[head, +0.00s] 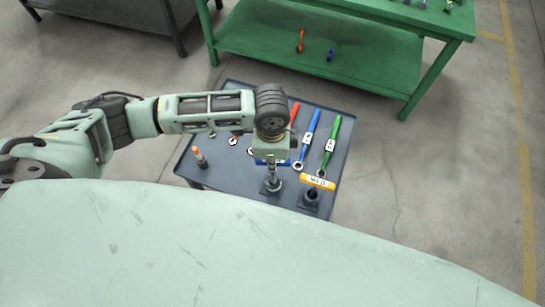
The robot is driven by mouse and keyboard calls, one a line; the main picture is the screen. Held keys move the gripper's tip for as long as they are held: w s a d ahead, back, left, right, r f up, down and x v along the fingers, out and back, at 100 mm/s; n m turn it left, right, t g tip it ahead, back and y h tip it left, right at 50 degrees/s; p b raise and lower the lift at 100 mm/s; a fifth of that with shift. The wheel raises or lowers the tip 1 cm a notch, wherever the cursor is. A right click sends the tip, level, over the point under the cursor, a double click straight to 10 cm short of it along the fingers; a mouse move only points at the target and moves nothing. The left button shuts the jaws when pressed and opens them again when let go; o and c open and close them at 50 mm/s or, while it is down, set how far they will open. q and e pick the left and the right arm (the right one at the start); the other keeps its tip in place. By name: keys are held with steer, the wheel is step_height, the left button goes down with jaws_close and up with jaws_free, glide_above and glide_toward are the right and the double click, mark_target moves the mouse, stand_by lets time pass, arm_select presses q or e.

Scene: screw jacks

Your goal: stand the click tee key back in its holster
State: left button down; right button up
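My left gripper (272,160) points straight down over the low dark table. It appears shut on a blue tee handle (285,162) with a white label, which shows on both sides of it. A grey shaft runs down below the gripper to a dark holster (271,187); I cannot tell how deep it sits. To the right, an orange-yellow tee handle (318,181) with a label sits over a second dark holster (310,200). The labels are too small to read, so I cannot tell which key is the click one. My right gripper is not in view.
Red (294,113), blue (310,130) and green (331,145) wrenches lie on the dark table (338,190). An orange-topped object (198,156) stands at its left. A green workbench (380,60) is behind. A pale green surface (200,245) fills the foreground.

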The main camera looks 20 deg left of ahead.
arm_select(q)
steer(key=shift+f+b, duration=0.75)
steer(key=shift+f, duration=1.1)
steer(key=c, duration=1.6)
jaws_free()
step_height(320, 180, up, 12)
steer(key=shift+a+r, duration=0.1)
